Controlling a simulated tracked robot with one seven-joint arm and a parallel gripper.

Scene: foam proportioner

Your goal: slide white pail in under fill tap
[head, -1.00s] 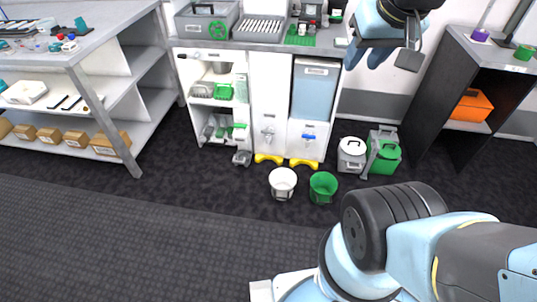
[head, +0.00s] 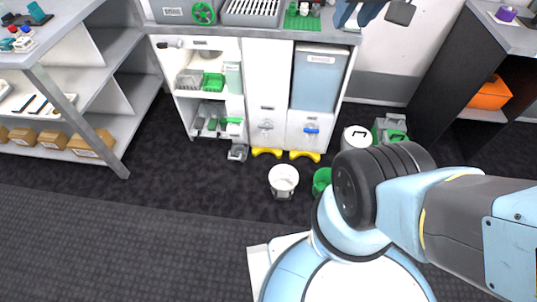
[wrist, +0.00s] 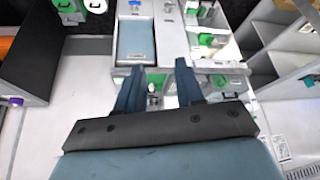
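The white pail (head: 284,181) stands upright on the dark floor in the head view, in front of the cabinet. The cabinet has a grey tap (head: 266,126) on the left and a blue-handled tap (head: 311,130) on the right, each above a yellow floor piece. The pail is out in front of these yellow pieces, not beneath a tap. My gripper (wrist: 158,85) is open and empty in the wrist view, high over the bench. In the head view only part of its end shows at the top edge, far above the pail.
A green pail (head: 321,180) stands right of the white one, partly hidden by my arm. A white lidded container (head: 355,138) and a green container stand farther right. A grey shelf (head: 110,155) is left and a black cabinet right. Floor left of the white pail is clear.

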